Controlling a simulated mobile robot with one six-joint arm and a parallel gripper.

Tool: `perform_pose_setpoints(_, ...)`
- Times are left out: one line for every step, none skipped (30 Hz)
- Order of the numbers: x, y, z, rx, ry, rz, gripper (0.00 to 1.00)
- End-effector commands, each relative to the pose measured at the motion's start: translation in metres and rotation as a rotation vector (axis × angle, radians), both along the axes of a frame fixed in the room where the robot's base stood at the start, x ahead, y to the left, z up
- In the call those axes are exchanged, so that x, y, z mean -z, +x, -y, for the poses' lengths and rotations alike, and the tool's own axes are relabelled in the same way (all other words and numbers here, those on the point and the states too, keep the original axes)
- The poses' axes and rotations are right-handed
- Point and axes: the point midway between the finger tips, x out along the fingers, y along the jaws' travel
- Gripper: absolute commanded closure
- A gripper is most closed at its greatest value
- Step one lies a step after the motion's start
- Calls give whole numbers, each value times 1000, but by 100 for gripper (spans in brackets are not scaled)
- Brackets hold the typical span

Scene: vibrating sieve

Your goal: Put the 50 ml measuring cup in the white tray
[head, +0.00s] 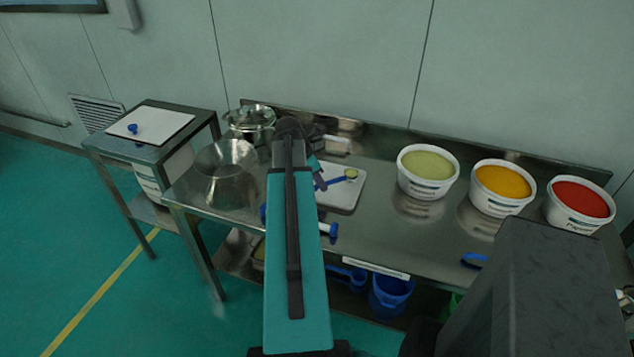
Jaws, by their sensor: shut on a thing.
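A white tray (345,196) lies on the steel bench, just right of my teal arm. A blue-handled measuring cup (350,174) shows over this tray, with yellowish-green material in its bowl. Its handle runs left to my gripper (319,180), which is shut on it. Most of my gripper is hidden behind my own arm. I cannot tell whether the cup touches the tray or is held just above it, and its size marking is too small to read.
White tubs of green (428,188), orange (502,205) and red (578,222) material stand at right. A side table has a white board (151,120) with a small blue item (132,128). Blue tools lie near the bench's front.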

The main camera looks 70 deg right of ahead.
Motion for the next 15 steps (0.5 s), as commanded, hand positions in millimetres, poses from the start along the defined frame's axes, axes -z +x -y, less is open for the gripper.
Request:
perform_pose_setpoints(-1, 5, 7, 0, 0, 0, 100)
perform_pose_setpoints(-1, 6, 10, 0, 0, 0, 100)
perform_pose_setpoints(0, 8, 14, 0, 0, 0, 100)
perform_pose_setpoints(0, 10, 16, 0, 0, 0, 100)
perform_pose_setpoints(1, 12, 19, 0, 0, 0, 100)
perform_pose_setpoints(1, 14, 23, 0, 1, -1, 100)
perform_pose_setpoints(1, 16, 25, 0, 1, -1, 100)
perform_pose_setpoints(2, 17, 27, 0, 1, -1, 100)
perform_pose_setpoints(2, 19, 30, 0, 1, -1, 100)
perform_pose_setpoints(3, 20, 32, 0, 1, -1, 100)
perform_pose_setpoints(3, 21, 33, 0, 1, -1, 100)
perform_pose_setpoints(3, 22, 35, 0, 1, -1, 100)
perform_pose_setpoints(3, 22, 36, 0, 1, -1, 100)
perform_pose_setpoints(4, 23, 36, 0, 1, -1, 100)
perform_pose_setpoints(4, 23, 37, 0, 1, -1, 100)
